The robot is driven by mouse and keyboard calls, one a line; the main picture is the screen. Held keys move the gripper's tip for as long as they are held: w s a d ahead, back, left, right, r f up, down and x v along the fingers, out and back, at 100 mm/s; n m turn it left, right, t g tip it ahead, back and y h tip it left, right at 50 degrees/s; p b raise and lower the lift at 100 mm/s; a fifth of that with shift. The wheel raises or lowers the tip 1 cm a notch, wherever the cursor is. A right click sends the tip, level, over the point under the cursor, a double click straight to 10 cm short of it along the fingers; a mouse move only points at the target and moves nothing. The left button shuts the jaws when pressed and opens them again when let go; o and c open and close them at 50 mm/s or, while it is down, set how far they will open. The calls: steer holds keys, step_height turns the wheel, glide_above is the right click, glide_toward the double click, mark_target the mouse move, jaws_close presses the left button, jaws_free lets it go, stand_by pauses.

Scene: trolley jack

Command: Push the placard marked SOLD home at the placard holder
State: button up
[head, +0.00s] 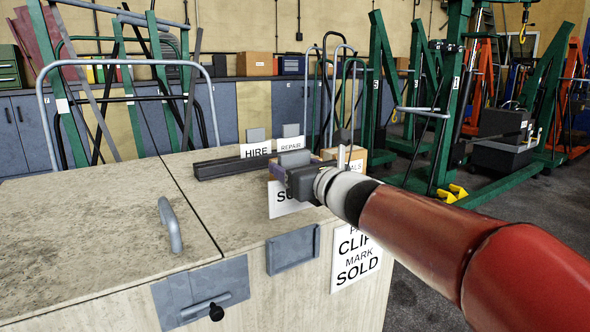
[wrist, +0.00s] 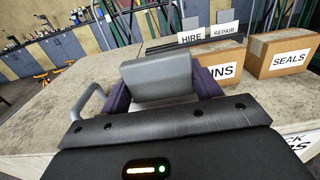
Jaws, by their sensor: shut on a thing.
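The SOLD placard (head: 289,208) is a white card with a grey tab, partly hidden by my gripper in the head view; only the first letters show. My gripper (head: 294,166) is shut on its grey tab, which shows between the purple fingers in the wrist view (wrist: 158,75). The card hangs below the gripper at the cabinet's front top edge. A blue-grey bracket (head: 293,251), which looks like the placard holder, is on the cabinet's front face below the card. The card appears above and apart from it.
HIRE (head: 255,149) and REPAIR (head: 290,143) placards stand by a dark rail (head: 230,163) on the cabinet top. Boxes marked SEALS (wrist: 288,60) and partly hidden "INS" (wrist: 222,70) stand close to my gripper. A handle (head: 170,226) rises at left; a sign (head: 357,257) is right of the bracket.

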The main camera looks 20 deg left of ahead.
steer(key=shift+f+b, duration=1.8)
steer(key=shift+f, duration=0.15)
steer(key=shift+f+b, duration=1.2)
steer(key=shift+b, duration=0.75)
step_height(320, 180, down, 7)
steer(key=shift+r+b, duration=0.2)
steer(key=shift+b, duration=0.25)
stand_by(2.1)
steer(key=o, duration=1.1)
steer(key=shift+c, duration=0.2)
steer(key=v, duration=0.8)
